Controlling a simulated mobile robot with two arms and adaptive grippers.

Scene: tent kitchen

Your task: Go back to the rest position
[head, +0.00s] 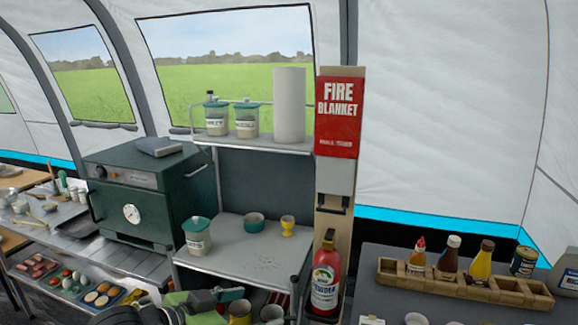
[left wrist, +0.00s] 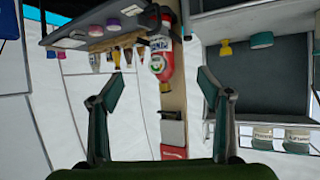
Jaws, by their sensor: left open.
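My left gripper (head: 225,298) is low in the head view, in front of the metal shelf unit, with its arm coming in from the bottom left. In the left wrist view, which looks upside down, its two dark green fingers (left wrist: 160,85) stand wide apart with nothing between them. The red fire extinguisher (head: 325,275) shows beyond the fingers in the left wrist view (left wrist: 164,62), apart from them. My right gripper is in neither view.
A dark green oven (head: 150,195) stands left. A wooden rack (head: 400,275) with bottles is right.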

